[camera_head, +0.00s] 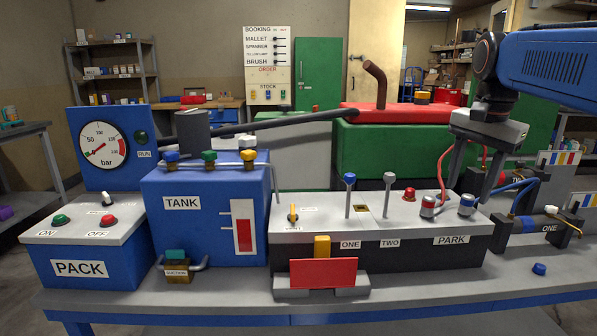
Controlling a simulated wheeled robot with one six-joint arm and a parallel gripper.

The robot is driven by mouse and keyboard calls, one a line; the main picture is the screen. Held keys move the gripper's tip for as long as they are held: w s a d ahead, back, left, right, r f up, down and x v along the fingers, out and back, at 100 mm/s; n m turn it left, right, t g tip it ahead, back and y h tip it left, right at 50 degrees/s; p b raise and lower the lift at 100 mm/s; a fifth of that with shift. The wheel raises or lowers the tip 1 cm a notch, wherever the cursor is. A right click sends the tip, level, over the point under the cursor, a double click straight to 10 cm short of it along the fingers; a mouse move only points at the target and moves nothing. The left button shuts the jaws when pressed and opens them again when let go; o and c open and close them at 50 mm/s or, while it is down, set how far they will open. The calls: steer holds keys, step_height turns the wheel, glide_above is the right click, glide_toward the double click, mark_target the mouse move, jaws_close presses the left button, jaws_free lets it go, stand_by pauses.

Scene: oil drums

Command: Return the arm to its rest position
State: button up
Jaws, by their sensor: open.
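My blue arm (555,68) reaches in from the upper right. My gripper (467,193) points down at the right end of the valve block (390,230), by the PARK label (450,240). Its two dark fingers are apart. A silver coupling with a red top (428,206) and one with a blue top (466,205) stand on the block near the fingertips. I see nothing clearly held between the fingers. Whether the fingers touch either coupling, I cannot tell.
A blue PACK box (80,268) with a gauge (103,146) and a blue TANK (182,232) stand left. Two levers, blue-topped (349,190) and grey-topped (388,190), rise from the block. Red (441,165) and blue (515,192) hoses run close to my gripper. A blue cap (540,268) lies front right.

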steer(key=s+a+f+n+t, duration=0.1)
steer(key=s+a+f+n, duration=0.1)
steer(key=s+f+n, duration=0.2)
steer(key=s+a+f+n+t, duration=0.1)
steer(key=s+a+f+n, duration=0.2)
steer(key=s+f, duration=0.6)
steer(key=s+a+f+n+t, duration=0.1)
steer(key=s+f+n, duration=0.3)
steer(key=f, duration=0.7)
steer(key=s+a, duration=0.1)
steer(key=s, duration=0.1)
steer(key=shift+s+a+f+n, duration=0.15)
steer(key=shift+s+a+n, duration=0.15)
